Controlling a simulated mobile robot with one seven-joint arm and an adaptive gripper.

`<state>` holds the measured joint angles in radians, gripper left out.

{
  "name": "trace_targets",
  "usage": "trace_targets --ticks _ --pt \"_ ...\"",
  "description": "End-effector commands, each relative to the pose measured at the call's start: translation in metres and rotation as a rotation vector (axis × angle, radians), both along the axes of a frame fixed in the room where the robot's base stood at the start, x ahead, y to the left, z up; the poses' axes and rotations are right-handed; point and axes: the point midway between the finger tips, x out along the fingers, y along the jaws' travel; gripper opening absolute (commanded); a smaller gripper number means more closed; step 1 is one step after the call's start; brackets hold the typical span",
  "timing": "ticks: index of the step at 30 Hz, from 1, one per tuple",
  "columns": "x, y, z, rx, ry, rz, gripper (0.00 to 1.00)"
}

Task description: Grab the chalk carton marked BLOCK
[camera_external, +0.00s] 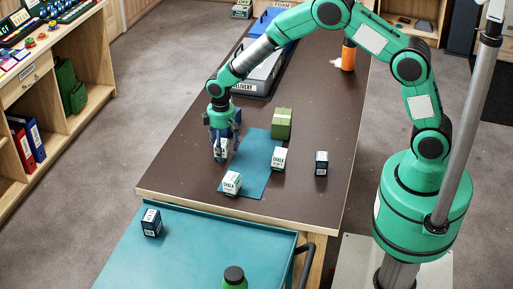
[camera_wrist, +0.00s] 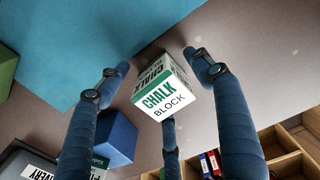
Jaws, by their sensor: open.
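The white and green carton marked CHALK BLOCK (camera_wrist: 162,92) stands on the brown table by the edge of the blue mat. In the wrist view it lies between the spread fingers of my gripper (camera_wrist: 160,75). My gripper also shows in the external view (camera_external: 220,152), pointing down over the table at the mat's left edge. It is open, with gaps visible between some fingers and the carton; contact at the rear finger cannot be told. In the external view the fingers largely hide this carton.
Two white chalk cartons (camera_external: 232,183) (camera_external: 279,158) stand on or by the blue mat (camera_external: 258,178). A dark box (camera_external: 321,163) is to the right, a green box (camera_external: 281,123) behind. A blue box (camera_wrist: 116,138) and the DELIVERY bin (camera_wrist: 28,165) are near my gripper. A teal cart (camera_external: 205,240) is in front.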

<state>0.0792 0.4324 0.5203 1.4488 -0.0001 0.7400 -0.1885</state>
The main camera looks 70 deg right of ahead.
Motion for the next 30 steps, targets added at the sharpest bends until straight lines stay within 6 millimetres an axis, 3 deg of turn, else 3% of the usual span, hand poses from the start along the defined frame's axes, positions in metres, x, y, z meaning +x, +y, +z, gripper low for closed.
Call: trace_targets --ticks 8,15,30 --pt "0.0 0.0 0.0 0.0 0.0 0.0 0.64" --pt "0.0 0.0 0.0 0.0 0.0 0.0 0.16" --pt "0.001 0.0 0.01 0.0 -0.002 0.0 0.16"
